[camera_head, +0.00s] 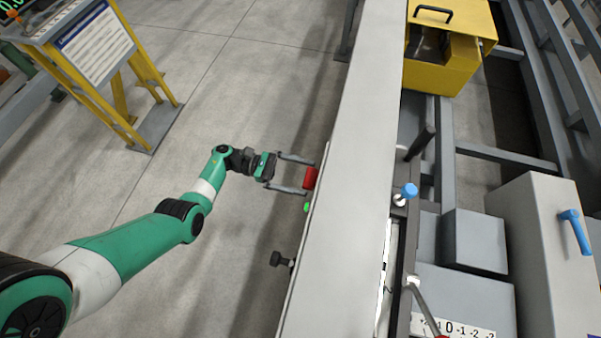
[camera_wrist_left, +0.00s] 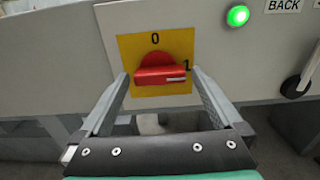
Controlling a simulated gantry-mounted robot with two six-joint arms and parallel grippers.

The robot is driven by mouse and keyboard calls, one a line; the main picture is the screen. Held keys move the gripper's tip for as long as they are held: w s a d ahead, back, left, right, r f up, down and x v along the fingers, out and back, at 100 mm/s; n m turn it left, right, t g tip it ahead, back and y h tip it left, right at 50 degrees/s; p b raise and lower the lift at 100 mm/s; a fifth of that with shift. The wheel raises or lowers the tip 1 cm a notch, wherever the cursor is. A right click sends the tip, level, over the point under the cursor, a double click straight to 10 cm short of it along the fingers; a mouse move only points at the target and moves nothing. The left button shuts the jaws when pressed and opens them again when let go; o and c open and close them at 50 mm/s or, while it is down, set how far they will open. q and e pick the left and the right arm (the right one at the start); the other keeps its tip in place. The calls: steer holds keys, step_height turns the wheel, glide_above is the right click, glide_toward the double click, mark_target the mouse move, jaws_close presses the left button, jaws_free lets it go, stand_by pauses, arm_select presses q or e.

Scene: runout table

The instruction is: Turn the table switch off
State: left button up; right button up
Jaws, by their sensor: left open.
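The table switch is a red rotary knob (camera_wrist_left: 158,72) on a yellow plate (camera_wrist_left: 178,42) marked 0 at the top and 1 at the right. The knob's bar lies about level, with its pale mark toward the 1. In the head view the red knob (camera_head: 310,178) sits on the near side of the long grey table (camera_head: 345,200). My left gripper (camera_head: 307,176) is open, with its two fingers on either side of the knob. It also shows in the left wrist view (camera_wrist_left: 158,78); contact cannot be told. My right gripper is not in view.
A lit green button (camera_wrist_left: 238,15) sits right of the switch, beside a BACK label (camera_wrist_left: 284,5). A black lever knob (camera_head: 278,259) sticks out from the table side. A yellow-framed sign stand (camera_head: 95,45) stands at the far left. Open floor lies between.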

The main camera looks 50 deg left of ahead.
arm_select(q)
steer(key=c, duration=1.2)
steer(key=shift+n, duration=0.4)
steer(key=n, duration=1.7)
steer(key=shift+w+r, duration=0.1)
steer(key=shift+r, duration=0.05)
